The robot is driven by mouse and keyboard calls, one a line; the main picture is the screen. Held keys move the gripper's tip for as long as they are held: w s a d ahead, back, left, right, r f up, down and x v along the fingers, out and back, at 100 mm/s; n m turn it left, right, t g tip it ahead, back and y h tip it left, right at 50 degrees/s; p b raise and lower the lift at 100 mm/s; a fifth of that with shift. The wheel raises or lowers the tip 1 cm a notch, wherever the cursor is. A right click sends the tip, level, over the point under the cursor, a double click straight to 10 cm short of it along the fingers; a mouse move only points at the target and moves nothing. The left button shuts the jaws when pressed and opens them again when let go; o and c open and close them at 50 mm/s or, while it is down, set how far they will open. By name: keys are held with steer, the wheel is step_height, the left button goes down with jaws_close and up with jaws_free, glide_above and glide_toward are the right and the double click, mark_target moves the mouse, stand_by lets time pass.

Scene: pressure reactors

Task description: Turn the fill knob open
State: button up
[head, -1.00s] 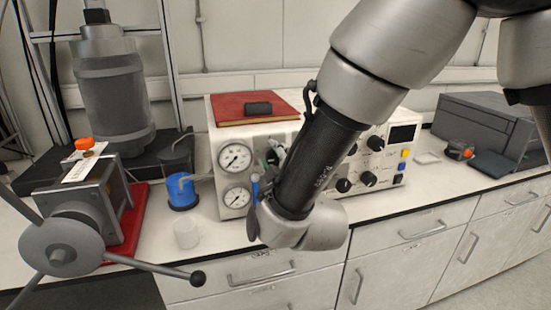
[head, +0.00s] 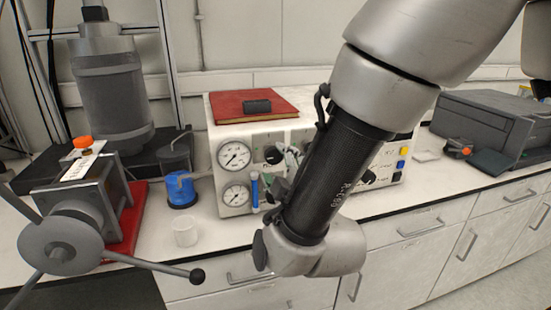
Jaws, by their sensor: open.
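The white control box (head: 228,205) stands on the bench with two round gauges on its front left. A black knob (head: 272,155) shows right of the upper gauge; I cannot read a label to tell if it is the fill knob. A blue upright handle (head: 254,190) sits right of the lower gauge. My gripper (head: 282,186) is largely hidden behind my dark forearm and wrist. Only dark parts of it show in front of the panel, below and right of the black knob. It is open, and I see no contact with the knob.
A red book (head: 240,106) with a small black object lies on the box. A blue-based container (head: 182,190) and a clear cup (head: 185,231) stand left of it. A spoked handwheel (head: 60,246) fills the lower left. A dark grey device (head: 490,125) sits at right.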

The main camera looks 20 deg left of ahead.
steer(key=v, duration=0.6)
steer(key=shift+s, duration=0.35)
steer(key=shift+d, duration=0.15)
